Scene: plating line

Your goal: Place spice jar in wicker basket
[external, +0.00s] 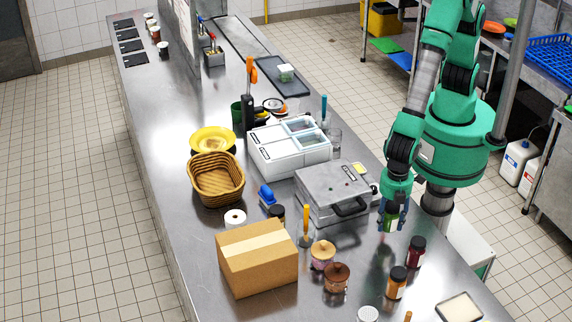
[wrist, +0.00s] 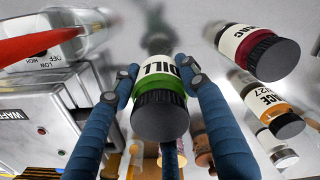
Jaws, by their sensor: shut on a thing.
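My gripper (external: 393,205) is shut on a spice jar (external: 391,221) with a dark lid, a green band and a label reading DILL. The wrist view shows this jar (wrist: 160,95) between the two blue fingers, its lid facing the camera. In the external view it appears to be held above the counter, right of the waffle maker. The wicker basket (external: 216,192) is brown, open at the top and looks empty. It stands at the counter's left side, well away from my gripper, and is not seen in the wrist view.
The waffle maker (external: 333,184) and a white lidded container (external: 275,157) stand between my gripper and the basket. A cardboard box (external: 257,270) is in front of the basket. A yellow bowl (external: 212,138) stands behind it. A red-banded jar (external: 415,254) and orange-banded jar (external: 396,284) stand near my gripper.

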